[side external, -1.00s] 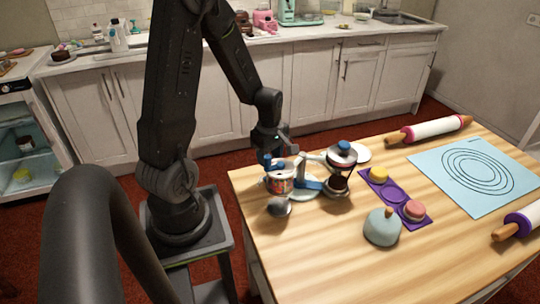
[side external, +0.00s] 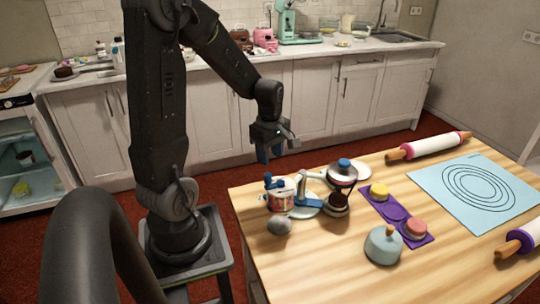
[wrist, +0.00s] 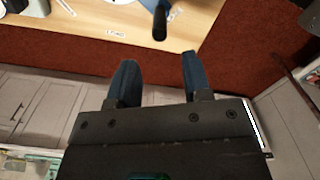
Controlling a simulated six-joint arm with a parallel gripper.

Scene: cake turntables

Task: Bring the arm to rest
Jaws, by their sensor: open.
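My gripper (side external: 277,152) is raised above and behind the back left edge of the wooden table in the side view. In the wrist view its two blue fingers (wrist: 157,78) stand apart with nothing between them. The arm is bent, with the gripper hanging down in front of the white cabinets. The nearest thing on the table is the cake turntable device (side external: 309,202) with blue parts, below and to the right of the gripper and apart from it.
On the table (side external: 330,270) stand a patterned cup (side external: 281,196), a grey ball-like item (side external: 279,225), a blue domed item (side external: 383,246), a purple tray (side external: 396,213) with small cakes, a blue mat (side external: 430,180) and rolling pins (side external: 430,145). The air around the gripper is free.

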